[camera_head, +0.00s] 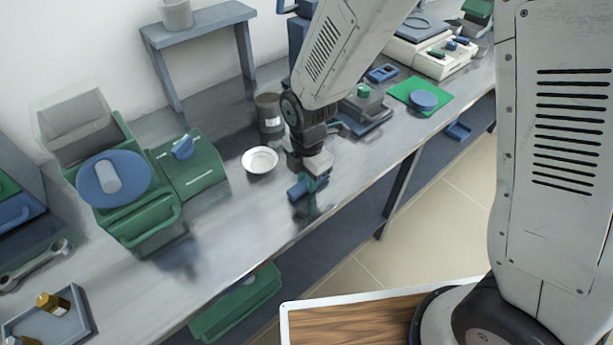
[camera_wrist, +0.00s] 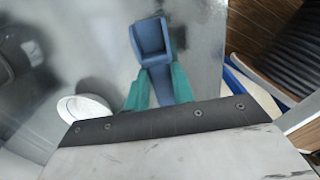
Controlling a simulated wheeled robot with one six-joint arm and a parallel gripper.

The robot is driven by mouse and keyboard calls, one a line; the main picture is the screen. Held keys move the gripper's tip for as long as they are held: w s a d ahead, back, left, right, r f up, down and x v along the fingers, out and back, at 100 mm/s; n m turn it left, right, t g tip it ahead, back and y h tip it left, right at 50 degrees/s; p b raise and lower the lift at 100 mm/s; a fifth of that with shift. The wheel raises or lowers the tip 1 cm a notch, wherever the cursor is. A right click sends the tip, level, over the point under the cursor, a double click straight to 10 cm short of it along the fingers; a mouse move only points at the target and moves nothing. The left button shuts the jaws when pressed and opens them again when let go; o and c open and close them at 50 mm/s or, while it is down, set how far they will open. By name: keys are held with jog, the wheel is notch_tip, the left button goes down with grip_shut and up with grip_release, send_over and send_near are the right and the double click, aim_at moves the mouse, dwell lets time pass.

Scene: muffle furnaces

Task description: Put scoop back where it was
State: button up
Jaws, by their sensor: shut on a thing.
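A blue scoop (camera_wrist: 152,40) is between the two green fingers of my gripper (camera_wrist: 155,88) in the wrist view. Its open bowl points away from the gripper, and the fingers are shut on its handle. In the head view the scoop (camera_head: 300,188) shows beside my gripper (camera_head: 316,186), close to the front part of the grey bench. I cannot tell whether the scoop touches the bench top. The scoop's handle end is partly hidden by the gripper.
A white bowl (camera_head: 260,160) stands left of my gripper, with a dark jar (camera_head: 268,112) behind it. A green box (camera_head: 190,170) stands further left. A scale-like device (camera_head: 362,108) is at right. Bare bench (camera_head: 240,215) lies front left.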

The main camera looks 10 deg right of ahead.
jog(key=shift+f, duration=0.1)
jog(key=o, duration=1)
notch_tip(320, 180, up, 12)
jog(key=s+d+r+m, duration=0.3)
jog(key=d+r+m, duration=0.4)
jog(key=d, duration=0.1)
jog(key=s+d+r+m, duration=0.2)
jog(key=s+d+m, duration=0.2)
jog(key=s+m, duration=0.1)
jog(key=s+d+r+m, duration=0.3)
jog(key=s+d+m, duration=0.1)
jog(key=s+m, duration=0.2)
jog(key=s+d+r+m+t, duration=0.1)
jog(key=s+d+r+m, duration=0.1)
jog(key=s+d+m, duration=0.3)
jog(key=shift+s+d+r+m, duration=0.1)
jog(key=shift+s+r+m, duration=0.05)
jog(key=shift+m, duration=0.75)
